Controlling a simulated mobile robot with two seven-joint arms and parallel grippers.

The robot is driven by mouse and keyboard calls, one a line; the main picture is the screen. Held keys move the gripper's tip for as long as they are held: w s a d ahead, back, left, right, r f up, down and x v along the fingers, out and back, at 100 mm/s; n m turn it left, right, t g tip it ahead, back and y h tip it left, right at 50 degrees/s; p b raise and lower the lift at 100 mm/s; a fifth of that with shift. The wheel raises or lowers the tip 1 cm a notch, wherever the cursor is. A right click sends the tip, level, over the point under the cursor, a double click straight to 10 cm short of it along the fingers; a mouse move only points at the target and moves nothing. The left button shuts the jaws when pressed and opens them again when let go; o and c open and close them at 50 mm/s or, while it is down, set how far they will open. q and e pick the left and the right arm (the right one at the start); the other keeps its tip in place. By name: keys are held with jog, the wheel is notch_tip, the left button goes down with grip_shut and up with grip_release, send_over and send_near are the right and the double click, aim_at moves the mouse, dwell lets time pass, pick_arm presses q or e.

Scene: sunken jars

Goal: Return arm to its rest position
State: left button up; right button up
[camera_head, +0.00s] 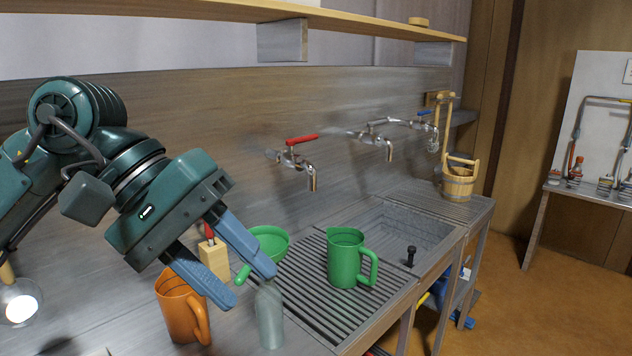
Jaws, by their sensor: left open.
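My left arm comes in from the left, and its gripper (254,287) is open with two blue fingers pointing down and to the right. The fingertips are near the top of a translucent grey-green bottle or jar (269,318) on the counter. The near finger overlaps the view of an orange jug (181,308). Nothing shows held between the fingers. A green jug (345,258) stands upright on the ribbed drainboard. My right gripper is not in view.
A green bowl-like funnel (269,240) and a wooden block (214,259) stand behind the fingers. A sink basin (408,222) lies to the right, with a red-handled tap (299,160) above. A wooden bucket (458,182) stands at the far end. A shelf (350,22) runs overhead.

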pick_arm(q)
jog(key=d+f+n+g+h+b, duration=0.15)
jog(key=d+n+g+h, duration=0.4)
jog(key=n+h, duration=0.7)
jog(key=w+a+f+m+t+y+b, duration=0.1)
jog(key=w+a+f+m+t+y, duration=0.15)
jog(key=f+m+t, duration=0.65)
jog(key=w+a+f+m+t+y, duration=0.2)
jog(key=w+f+m+t+y, duration=0.15)
jog(key=f+m+t, duration=0.55)
jog(key=w+a+f+m+t+y+b, duration=0.1)
jog(key=w+a+f+m+t+y, duration=0.1)
jog(key=f+m+t+y, duration=0.65)
jog(key=s+a+f+n+g+y, duration=0.1)
jog(key=s+a+f+n+g, duration=0.1)
jog(key=s+f+n+g, duration=0.2)
jog(key=s+a+f+n+g+y, duration=0.2)
jog(key=s+f+n+g, duration=0.3)
jog(key=s+f, duration=0.5)
notch_tip(320, 180, down, 8)
jog(key=shift+s+a+r+n, duration=0.2)
jog(key=shift+a+n, duration=0.5)
jog(key=shift+n, duration=0.4)
jog(key=shift+w, duration=0.1)
